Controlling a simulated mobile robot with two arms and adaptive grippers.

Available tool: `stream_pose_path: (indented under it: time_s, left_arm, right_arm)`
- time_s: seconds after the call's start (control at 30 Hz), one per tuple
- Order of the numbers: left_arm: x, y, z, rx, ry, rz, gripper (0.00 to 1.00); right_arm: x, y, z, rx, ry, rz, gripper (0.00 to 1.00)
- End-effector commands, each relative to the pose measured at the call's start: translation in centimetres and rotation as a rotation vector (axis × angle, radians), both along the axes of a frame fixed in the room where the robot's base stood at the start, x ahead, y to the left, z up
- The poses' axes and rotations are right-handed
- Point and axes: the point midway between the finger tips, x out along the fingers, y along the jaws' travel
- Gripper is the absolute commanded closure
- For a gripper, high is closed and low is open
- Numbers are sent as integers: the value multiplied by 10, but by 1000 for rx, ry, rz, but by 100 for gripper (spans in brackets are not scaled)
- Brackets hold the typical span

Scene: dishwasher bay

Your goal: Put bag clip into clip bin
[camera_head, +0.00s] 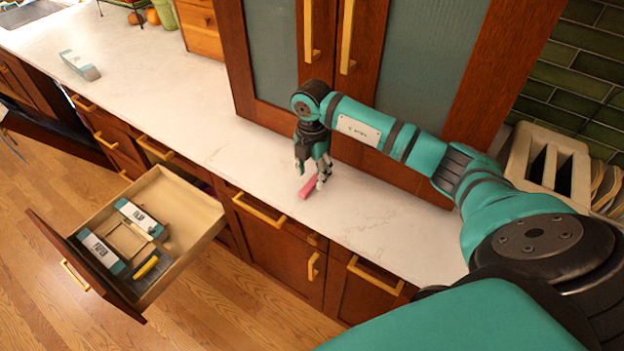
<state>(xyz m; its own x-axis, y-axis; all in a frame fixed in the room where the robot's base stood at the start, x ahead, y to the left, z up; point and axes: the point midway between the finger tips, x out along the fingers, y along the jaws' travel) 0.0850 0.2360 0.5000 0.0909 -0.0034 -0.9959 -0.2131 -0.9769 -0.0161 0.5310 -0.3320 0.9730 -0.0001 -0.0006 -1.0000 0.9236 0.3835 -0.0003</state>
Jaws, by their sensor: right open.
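A pink bag clip (307,188) lies on the white countertop. My right gripper (312,176) is open and points down at the clip, with its fingers close around or just above it; I cannot tell whether they touch it. Inside the pulled-out drawer (198,196) are a white and teal labelled box (140,217), a second one (101,252), a beige open frame or tray between them, and a yellow-handled item (147,267). I cannot read the labels, so I cannot tell which one is the clip bin. My left gripper is not in view.
Another white and teal box (80,65) sits on the countertop (170,95) at the far left. A tall wooden cabinet (258,50) stands behind my right gripper. A cream slotted block (545,158) is at the right. The counter between the far box and my gripper is clear.

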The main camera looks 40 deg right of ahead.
Motion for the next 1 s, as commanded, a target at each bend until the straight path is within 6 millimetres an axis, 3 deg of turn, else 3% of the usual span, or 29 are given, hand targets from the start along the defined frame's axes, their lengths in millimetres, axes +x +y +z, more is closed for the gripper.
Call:
stream_pose_path:
  time_s: [0.03,0.2,0.47,0.83,1.0]
  left_arm:
    - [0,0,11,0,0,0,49]
    - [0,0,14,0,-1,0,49]
    - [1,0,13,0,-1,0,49]
    - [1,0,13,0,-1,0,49]
    - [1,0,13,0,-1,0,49]
  right_arm:
    - [-1,3,-4,2,6,0,52]
    - [-1,2,-26,1,3,1,52]
    - [0,2,-30,0,0,1,52]
    - [0,2,-29,0,0,1,99]
    - [0,1,-29,0,0,1,100]
